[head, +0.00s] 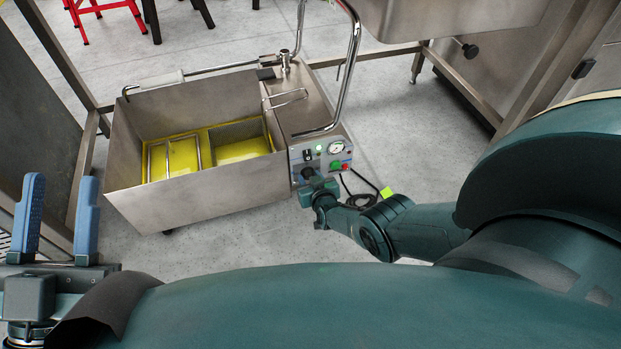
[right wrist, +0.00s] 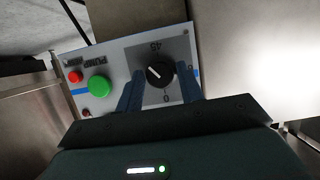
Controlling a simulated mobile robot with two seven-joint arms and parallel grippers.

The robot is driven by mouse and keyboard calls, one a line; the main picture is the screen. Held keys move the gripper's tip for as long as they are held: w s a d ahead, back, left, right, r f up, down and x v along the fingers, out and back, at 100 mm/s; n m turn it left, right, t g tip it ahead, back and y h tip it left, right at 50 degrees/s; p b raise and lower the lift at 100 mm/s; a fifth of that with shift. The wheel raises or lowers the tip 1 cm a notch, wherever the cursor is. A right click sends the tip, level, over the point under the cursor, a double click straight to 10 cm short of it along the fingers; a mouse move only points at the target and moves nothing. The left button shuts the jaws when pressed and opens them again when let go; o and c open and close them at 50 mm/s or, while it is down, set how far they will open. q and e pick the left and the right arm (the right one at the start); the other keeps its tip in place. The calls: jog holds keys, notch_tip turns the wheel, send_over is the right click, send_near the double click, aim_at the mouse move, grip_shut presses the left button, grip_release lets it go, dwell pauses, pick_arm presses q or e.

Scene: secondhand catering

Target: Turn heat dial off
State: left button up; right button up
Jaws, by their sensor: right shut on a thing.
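A fryer-like steel unit (head: 200,185) has a small control panel (head: 336,151) at its right end. In the right wrist view a black dial (right wrist: 159,73) with a white pointer mark sits on the panel, with "45" and "0" printed around it; no heat label is readable. The pointer is turned away from the visible "0". My right gripper (right wrist: 160,80) is shut on this dial, one finger each side. In the head view the right gripper (head: 309,183) is at the panel's lower left. My left gripper (head: 58,215) is open and empty at the far left.
A green button (right wrist: 98,86) and a red button (right wrist: 75,76) are beside the dial. A gauge (head: 336,147) is on the panel's upper right. A bent steel pipe (head: 354,50) rises above the unit. A steel frame and sink (head: 450,15) stand behind.

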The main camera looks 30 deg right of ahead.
jog(key=shift+n+h, duration=0.4)
jog(key=o, duration=0.8)
pick_arm(q)
jog(key=shift+r, duration=0.1)
